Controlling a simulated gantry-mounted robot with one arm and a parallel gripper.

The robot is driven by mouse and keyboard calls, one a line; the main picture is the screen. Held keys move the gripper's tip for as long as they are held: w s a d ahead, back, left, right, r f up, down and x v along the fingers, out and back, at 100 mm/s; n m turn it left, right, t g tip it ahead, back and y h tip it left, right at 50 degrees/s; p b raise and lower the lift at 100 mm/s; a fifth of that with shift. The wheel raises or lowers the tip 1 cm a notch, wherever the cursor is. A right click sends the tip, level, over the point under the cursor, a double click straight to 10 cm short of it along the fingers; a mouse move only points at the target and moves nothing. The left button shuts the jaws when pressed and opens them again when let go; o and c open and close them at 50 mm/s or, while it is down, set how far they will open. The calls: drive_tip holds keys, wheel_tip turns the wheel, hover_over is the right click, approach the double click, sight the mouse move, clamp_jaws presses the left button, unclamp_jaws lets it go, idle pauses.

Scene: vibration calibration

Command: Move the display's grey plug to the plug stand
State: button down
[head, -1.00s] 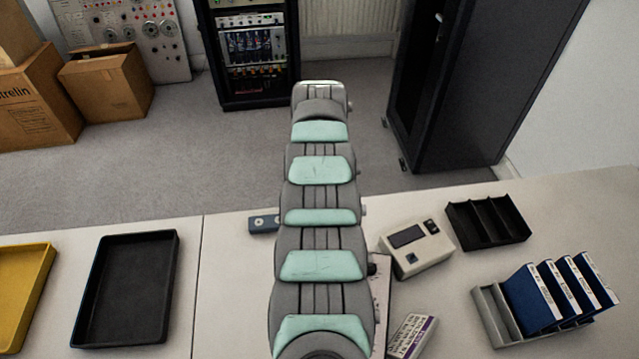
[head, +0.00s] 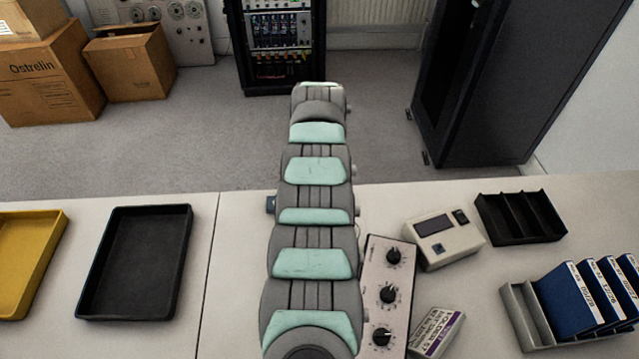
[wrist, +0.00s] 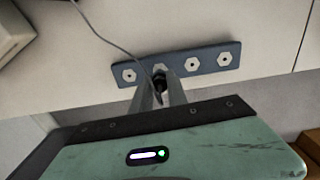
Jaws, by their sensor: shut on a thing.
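The plug stand (wrist: 177,66) is a blue-grey bar with a row of several pale hexagonal sockets, lying on the white table in the wrist view. In the head view only its left end (head: 270,205) shows beside my arm. My gripper (wrist: 160,97) is shut on the grey plug (wrist: 159,93), of which little shows between the fingers. The plug is at the near edge of the stand, in line with the second socket from the left; I cannot tell whether it is in it. A thin grey cable (wrist: 110,40) runs up-left from it. The display (head: 443,237) is a cream box with a dark screen.
A panel with black knobs (head: 388,270) and a labelled box (head: 436,331) lie right of my arm. A black divided tray (head: 520,217) and a rack of blue binders (head: 590,295) stand farther right. Black (head: 135,262) and yellow (head: 28,255) trays lie left.

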drive_tip(key=shift+f+b, duration=0.3)
drive_tip(key=shift+f, duration=0.35)
drive_tip(key=shift+f+b, duration=0.4)
drive_tip(key=shift+f, duration=0.35)
idle(1.4)
drive_tip(key=c, duration=1.2)
unclamp_jaws()
drive_tip(key=shift+c, duration=0.2)
drive_tip(key=shift+r, duration=0.1)
drive_tip(key=shift+r+p, duration=2.45)
drive_tip(key=shift+p, duration=0.05)
drive_tip(key=shift+r+p, duration=0.35)
drive_tip(key=shift+r, duration=0.25)
wheel_tip(320, 180, up, 10)
drive_tip(key=p, duration=0.2)
drive_tip(key=shift+f, duration=0.25)
